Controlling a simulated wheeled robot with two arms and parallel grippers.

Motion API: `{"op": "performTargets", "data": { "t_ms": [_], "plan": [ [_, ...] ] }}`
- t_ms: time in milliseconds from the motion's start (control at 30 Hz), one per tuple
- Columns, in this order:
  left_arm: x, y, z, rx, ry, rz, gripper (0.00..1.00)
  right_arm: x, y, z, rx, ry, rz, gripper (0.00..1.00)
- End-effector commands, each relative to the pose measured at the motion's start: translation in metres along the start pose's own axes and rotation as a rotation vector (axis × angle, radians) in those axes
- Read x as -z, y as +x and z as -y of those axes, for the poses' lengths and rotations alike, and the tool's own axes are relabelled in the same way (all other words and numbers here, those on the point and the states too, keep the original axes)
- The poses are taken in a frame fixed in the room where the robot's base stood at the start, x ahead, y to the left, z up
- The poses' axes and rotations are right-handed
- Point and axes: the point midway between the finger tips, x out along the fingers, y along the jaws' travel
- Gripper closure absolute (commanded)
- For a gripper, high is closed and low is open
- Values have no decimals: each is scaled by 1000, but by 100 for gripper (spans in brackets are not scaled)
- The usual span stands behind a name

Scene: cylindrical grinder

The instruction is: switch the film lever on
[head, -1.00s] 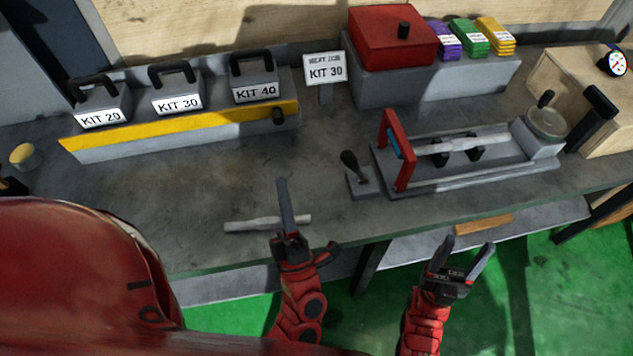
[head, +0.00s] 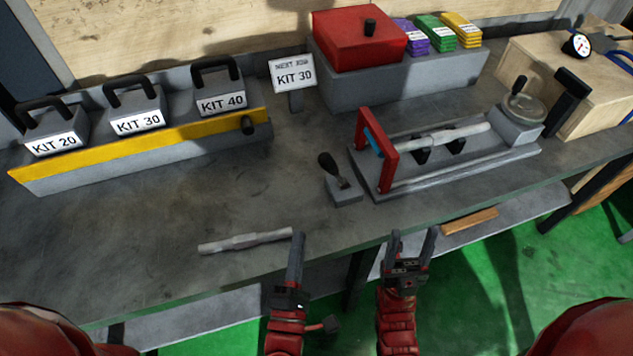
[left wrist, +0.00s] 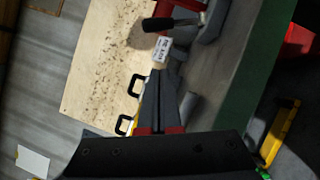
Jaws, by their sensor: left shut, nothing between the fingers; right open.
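The lever (head: 326,163) has a black handle on a small grey base (head: 345,190), left of the red-framed fixture. Its handle leans to the upper left. A black handle (left wrist: 158,24) that looks like it also shows at the top of the left wrist view, beyond the fingertips. My left gripper (head: 297,237) is shut and empty, near the table's front edge, below and left of the lever and apart from it. Its fingers (left wrist: 160,75) point up the left wrist view. My right gripper (head: 413,236) is open and empty, in front of the table edge.
A grey shaft (head: 245,241) lies beside my left fingertips. The fixture with red frame (head: 388,150) holds another shaft right of the lever. Kit blocks stand on a yellow-striped rack (head: 150,137) at left. A "KIT 30" sign (head: 292,75) stands behind. Bare tabletop (head: 240,190) lies between.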

Motion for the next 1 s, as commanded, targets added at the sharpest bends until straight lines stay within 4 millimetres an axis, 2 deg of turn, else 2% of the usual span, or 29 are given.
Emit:
{"op": "performTargets", "data": {
  "t_ms": [167,467,767,933,1000],
  "plan": [
    [1,5,0,-1,1,-4,100,0,0,0,0,0,0,41],
    [2,31,-2,-5,2,-8,100,1,4,0,0,0,0,41],
    [1,70,-5,-6,2,-8,100,3,18,-1,0,0,0,41],
    [0,102,-7,-8,4,-3,100,5,31,-2,0,0,0,41],
    [-10,110,-5,-4,0,3,100,6,36,-2,0,0,0,41]
  ]
}}
